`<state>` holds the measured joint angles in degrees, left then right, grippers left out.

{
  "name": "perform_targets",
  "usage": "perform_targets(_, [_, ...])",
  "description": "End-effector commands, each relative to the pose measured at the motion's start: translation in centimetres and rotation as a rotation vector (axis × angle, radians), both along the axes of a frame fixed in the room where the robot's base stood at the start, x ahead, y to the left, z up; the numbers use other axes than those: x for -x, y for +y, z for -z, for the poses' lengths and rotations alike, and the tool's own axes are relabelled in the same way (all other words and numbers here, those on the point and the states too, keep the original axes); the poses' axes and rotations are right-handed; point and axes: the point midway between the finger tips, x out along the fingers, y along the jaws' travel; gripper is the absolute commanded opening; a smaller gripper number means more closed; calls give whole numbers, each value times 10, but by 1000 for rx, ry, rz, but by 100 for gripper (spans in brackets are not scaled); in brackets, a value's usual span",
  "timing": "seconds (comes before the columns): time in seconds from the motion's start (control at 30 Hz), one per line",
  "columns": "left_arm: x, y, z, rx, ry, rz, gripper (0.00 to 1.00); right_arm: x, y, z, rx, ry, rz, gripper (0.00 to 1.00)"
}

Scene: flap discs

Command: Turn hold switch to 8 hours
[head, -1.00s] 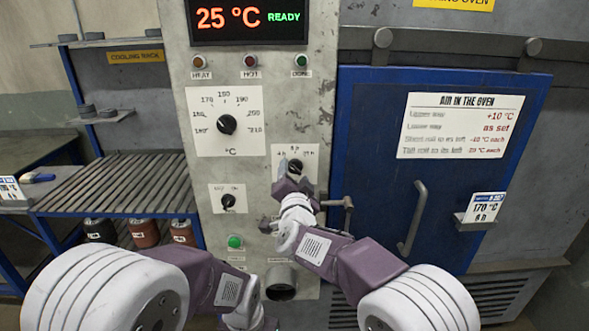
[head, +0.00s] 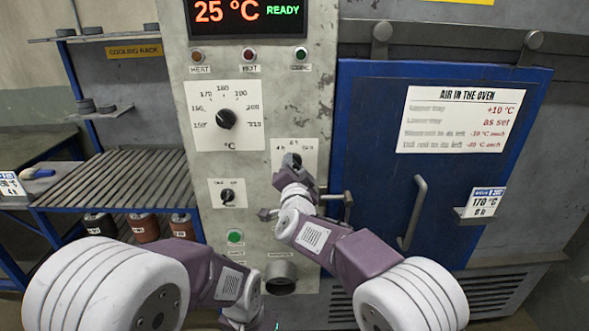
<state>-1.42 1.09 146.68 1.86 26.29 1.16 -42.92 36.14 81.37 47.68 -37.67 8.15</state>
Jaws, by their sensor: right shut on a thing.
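The hold switch (head: 291,158) is a black knob on a white plate (head: 310,147) on the grey oven panel, below and right of the large temperature dial. Hour marks stand above it; the left one seems to read 4 h, the others are too small to read surely. My right gripper (head: 288,167) is shut on the knob from the front and hides its lower part. I cannot tell which mark the knob points to. My left arm (head: 215,277) is folded low at the left, and its fingers do not show.
The temperature dial (head: 226,118) and a smaller switch (head: 228,197) sit left of my right gripper. A latch handle (head: 346,203) sticks out just right of it. The blue oven door (head: 375,140) with its grey handle (head: 412,212) is shut. A cooling rack (head: 110,180) stands left.

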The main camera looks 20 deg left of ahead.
Motion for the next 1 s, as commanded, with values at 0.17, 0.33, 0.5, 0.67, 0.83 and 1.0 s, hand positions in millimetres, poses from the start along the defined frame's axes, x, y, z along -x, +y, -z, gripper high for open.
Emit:
perform_targets(0.17, [0, 0, 15, 0, 0, 0, 36, 0, 0, 3, -117, 31, 0, 0])
perform_targets(0.33, [0, 0, 28, 0, 0, 0, 36, 0, 0, 3, -257, 71, 0, 0])
perform_targets(0.5, [0, 0, 38, 0, 0, 0, 36, 0, 0, 3, -393, 110, 1, 0])
perform_targets(0.67, [0, 0, 46, 0, 0, 0, 36, 0, -1, 2, -504, 142, 1, 0])
perform_targets(0.83, [0, 0, 51, 0, 0, 0, 36, 0, 0, 1, -592, 169, 1, 0])
perform_targets(1.0, [0, 0, 55, 0, 0, 0, 36, 0, 0, 0, -651, 185, 0, 0])
